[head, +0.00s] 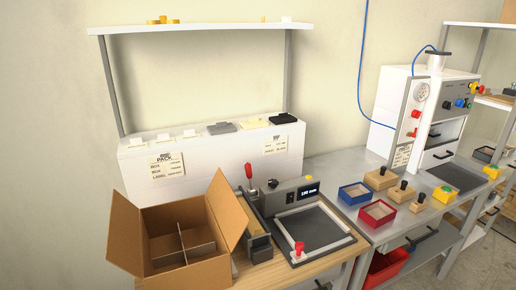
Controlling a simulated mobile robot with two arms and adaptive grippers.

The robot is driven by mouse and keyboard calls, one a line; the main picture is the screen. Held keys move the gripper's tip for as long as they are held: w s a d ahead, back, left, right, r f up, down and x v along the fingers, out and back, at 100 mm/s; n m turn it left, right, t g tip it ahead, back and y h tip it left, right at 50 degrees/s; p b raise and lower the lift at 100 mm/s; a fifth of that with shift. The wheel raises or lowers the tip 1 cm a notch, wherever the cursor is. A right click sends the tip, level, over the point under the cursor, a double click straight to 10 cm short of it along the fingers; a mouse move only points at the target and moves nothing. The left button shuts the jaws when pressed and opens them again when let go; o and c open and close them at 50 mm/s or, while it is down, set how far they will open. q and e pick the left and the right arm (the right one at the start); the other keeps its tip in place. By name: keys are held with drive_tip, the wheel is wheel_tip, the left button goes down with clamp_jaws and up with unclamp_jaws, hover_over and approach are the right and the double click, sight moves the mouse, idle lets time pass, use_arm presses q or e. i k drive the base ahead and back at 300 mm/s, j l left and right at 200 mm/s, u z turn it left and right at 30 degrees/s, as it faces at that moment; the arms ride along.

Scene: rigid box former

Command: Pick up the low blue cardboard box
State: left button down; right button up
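The low blue cardboard box (342,197) sits open-topped on the grey bench, right of the middle of the head view. Neither of my grippers shows in the head view, and nothing holds the blue box.
Left of the blue box is a dark machine with a display (295,192) and a framed plate (315,226). Wooden blocks with dark knobs (381,178) stand to its right. A large divided carton (188,271) is at front left. A white press (432,112) stands behind right.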

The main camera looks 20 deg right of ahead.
sight(356, 194)
drive_tip(key=z, duration=1.3)
drive_tip(key=i+l+u, duration=0.1)
drive_tip(key=l, duration=0.35)
drive_tip(key=i+l, duration=0.15)
drive_tip(key=l, duration=0.35)
drive_tip(key=i+l+u, duration=0.15)
drive_tip(key=l, duration=0.35)
